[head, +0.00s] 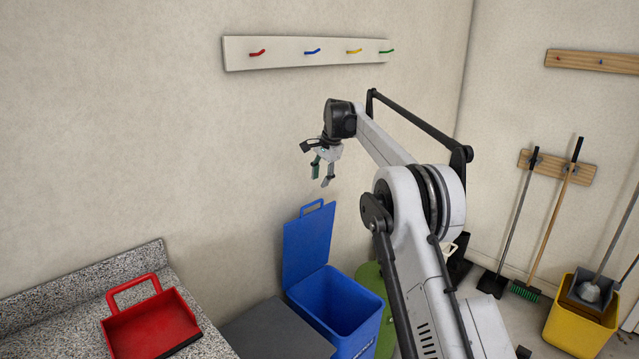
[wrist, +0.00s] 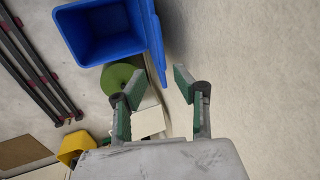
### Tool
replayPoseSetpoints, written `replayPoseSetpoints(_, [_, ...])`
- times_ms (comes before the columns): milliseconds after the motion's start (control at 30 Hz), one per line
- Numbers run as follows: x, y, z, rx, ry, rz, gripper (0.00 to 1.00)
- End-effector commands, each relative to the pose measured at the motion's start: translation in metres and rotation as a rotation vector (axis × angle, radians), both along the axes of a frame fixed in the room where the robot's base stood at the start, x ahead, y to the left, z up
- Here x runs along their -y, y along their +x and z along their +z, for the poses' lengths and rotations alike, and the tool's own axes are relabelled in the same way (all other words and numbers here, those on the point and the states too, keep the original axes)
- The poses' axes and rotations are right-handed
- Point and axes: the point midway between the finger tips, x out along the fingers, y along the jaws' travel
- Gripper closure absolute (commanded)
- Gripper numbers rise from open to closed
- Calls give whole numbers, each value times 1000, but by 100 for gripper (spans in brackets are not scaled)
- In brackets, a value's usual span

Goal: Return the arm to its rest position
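My gripper (head: 322,170) hangs from the raised arm in the head view, in front of the wall and above the blue bin. Its two fingers point down and stand apart with nothing between them. In the wrist view my gripper (wrist: 153,88) shows two green-padded fingers with a clear gap. My white and black arm is bent, its forearm reaching up and to the left from the elbow.
A blue bin (head: 338,303) with its lid up stands below my gripper, beside a green object (head: 383,300). A red scoop (head: 150,325) lies on the speckled counter (head: 75,293). A hook rail (head: 300,52) is on the wall. A yellow bucket (head: 578,330) stands right.

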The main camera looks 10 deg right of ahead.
Motion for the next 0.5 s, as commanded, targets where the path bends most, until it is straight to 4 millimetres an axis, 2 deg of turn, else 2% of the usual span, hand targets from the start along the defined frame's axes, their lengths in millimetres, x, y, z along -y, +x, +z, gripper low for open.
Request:
replayPoseSetpoints(300, [0, -2, 3, 3, -2, 4, 72])
replayPoseSetpoints(367, [0, -6, 9, 8, -6, 12, 72])
replayPoseSetpoints(500, [2, -23, 34, 31, -25, 49, 72])
